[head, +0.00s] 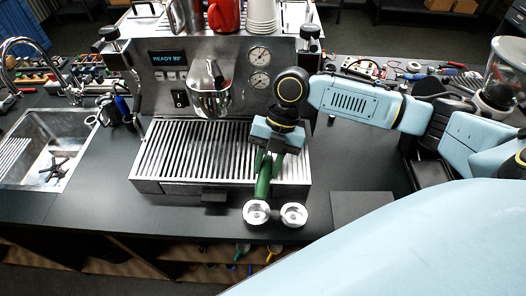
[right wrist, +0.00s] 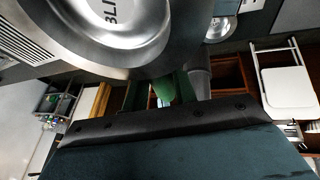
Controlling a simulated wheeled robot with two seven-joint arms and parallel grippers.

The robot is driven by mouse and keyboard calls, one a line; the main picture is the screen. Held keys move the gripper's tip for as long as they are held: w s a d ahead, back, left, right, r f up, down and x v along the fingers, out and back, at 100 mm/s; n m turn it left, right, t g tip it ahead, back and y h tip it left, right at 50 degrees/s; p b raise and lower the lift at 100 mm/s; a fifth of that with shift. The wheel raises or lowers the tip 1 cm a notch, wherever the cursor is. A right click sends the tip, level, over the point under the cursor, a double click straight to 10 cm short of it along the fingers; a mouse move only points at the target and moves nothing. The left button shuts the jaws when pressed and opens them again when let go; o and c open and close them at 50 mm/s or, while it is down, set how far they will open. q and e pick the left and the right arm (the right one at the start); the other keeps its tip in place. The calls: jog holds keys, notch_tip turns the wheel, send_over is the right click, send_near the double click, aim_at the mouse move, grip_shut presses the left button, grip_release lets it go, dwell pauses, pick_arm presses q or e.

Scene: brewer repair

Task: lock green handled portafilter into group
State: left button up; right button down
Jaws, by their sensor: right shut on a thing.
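The green handled portafilter (head: 263,186) is in my right gripper (head: 267,162), over the front right of the drip tray. Its green handle points down towards the front edge in the head view. Two round silver cups, one at the handle's lower end (head: 256,212) and one beside it (head: 293,214), show there; I cannot tell whether both belong to it. In the right wrist view a large silver round piece (right wrist: 115,30) marked "BLI" is close above the fingers, with green (right wrist: 165,88) between them. The chrome group (head: 210,98) is on the machine's front, left of the gripper. My left gripper is out of view.
The espresso machine's slatted drip tray (head: 165,150) lies below the group. A red mug (head: 224,14) and stacked cups stand on top of the machine. A sink (head: 60,130) is at left. Dark counter is clear at front left. A dark flat block (head: 362,206) lies at right.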

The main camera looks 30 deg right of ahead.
jog(key=shift+f+b, duration=0.7)
jog(key=shift+b, duration=0.1)
jog(key=shift+f+b, duration=1.15)
jog(key=shift+f+b, duration=0.3)
jog(key=shift+f, duration=0.25)
jog(key=c, duration=1)
grip_release()
jog(key=shift+c, duration=0.2)
notch_tip(320, 180, up, 10)
jog(key=shift+r, duration=0.1)
jog(key=shift+s, duration=0.15)
